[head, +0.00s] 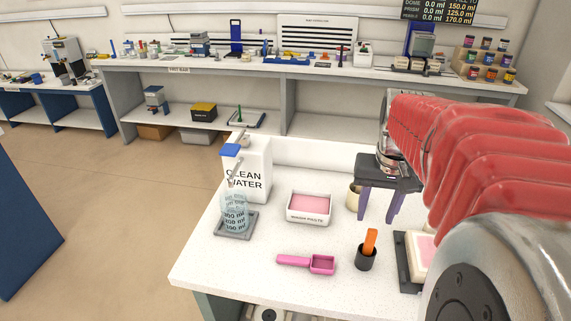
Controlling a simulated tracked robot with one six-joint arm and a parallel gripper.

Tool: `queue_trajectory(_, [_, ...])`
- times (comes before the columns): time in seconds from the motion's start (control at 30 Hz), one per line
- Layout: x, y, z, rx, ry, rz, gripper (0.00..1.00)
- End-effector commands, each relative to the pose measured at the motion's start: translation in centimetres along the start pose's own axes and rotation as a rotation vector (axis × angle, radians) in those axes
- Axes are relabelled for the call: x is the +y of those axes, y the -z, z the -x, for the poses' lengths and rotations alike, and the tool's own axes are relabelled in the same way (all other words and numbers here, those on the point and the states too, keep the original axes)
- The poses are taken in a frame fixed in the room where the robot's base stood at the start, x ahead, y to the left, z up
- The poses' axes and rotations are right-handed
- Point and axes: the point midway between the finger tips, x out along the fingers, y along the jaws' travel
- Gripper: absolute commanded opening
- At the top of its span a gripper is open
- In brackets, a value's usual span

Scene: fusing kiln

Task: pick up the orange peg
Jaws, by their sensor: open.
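The orange peg (370,242) stands in a small black cup (366,259) near the front right of the white table. It leans slightly, and its lower end is hidden inside the cup. My gripper (377,218) hangs from the arm behind and above the peg, its two purple fingers apart and pointing down. The fingers are empty and do not touch the peg. A beige cylinder (353,196) shows partly behind the left finger.
A white tub of pink powder (310,206), a pink scoop (308,263), a glass beaker (235,214) on a grey pad and a clean water container (248,170) stand on the table. A dark-framed tray (406,262) sits right of the cup, partly behind my arm. The front left tabletop is clear.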

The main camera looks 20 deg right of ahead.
Motion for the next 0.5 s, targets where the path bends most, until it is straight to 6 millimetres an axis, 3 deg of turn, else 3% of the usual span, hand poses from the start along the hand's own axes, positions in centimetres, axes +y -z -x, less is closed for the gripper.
queue_trajectory(0.17, [0.0, -0.1, -1.7, -0.001, 0.0, 0.0, 0.41])
queue_trajectory(0.5, [0.0, 0.0, -1.9, 0.0, 0.0, -0.001, 0.41])
